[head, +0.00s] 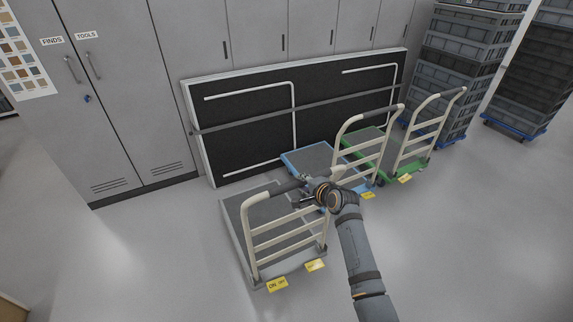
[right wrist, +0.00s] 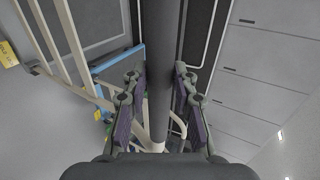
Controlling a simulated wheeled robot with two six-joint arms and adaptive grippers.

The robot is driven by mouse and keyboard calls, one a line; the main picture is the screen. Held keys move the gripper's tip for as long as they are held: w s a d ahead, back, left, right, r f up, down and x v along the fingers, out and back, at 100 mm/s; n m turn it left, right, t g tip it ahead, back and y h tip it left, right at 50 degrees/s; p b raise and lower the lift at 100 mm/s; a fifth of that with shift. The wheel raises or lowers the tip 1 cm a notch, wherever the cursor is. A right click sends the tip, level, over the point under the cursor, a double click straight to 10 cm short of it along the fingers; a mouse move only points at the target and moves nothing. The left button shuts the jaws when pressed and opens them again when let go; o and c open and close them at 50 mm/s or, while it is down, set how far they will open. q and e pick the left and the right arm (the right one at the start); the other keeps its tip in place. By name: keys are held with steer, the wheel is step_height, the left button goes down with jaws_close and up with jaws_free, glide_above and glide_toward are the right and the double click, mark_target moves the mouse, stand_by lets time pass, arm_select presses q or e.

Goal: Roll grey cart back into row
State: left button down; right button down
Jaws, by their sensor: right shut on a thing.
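The grey cart (head: 237,225) stands on the floor at the left end of a row of platform carts, with its cream tubular handle frame (head: 256,240) upright toward me. Its handle end sits nearer to me than those of the blue cart (head: 307,158) and the green cart (head: 366,145). My right gripper (head: 304,192) is shut on the dark grip of the grey cart's handle, near its right end. In the right wrist view the dark handle bar (right wrist: 166,60) runs between the two fingers. My left gripper is not in view.
A folded black table (head: 245,125) leans on the grey cabinets (head: 120,100) behind the carts. Stacked crates (head: 450,70) on blue dollies stand at the back right. Yellow tags (head: 277,285) lie by the carts' handle ends. The floor on the left and in front is clear.

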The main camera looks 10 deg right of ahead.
steer(key=w+a+b, duration=0.3)
steer(key=w+b, duration=0.3)
steer(key=w, duration=0.4)
steer(key=shift+w+a+f, duration=0.15)
steer(key=shift+w+a, duration=0.2)
steer(key=shift+a, duration=0.05)
steer(key=shift+s, duration=0.1)
steer(key=c, duration=0.8)
jaws_free()
steer(key=shift+o, duration=0.2)
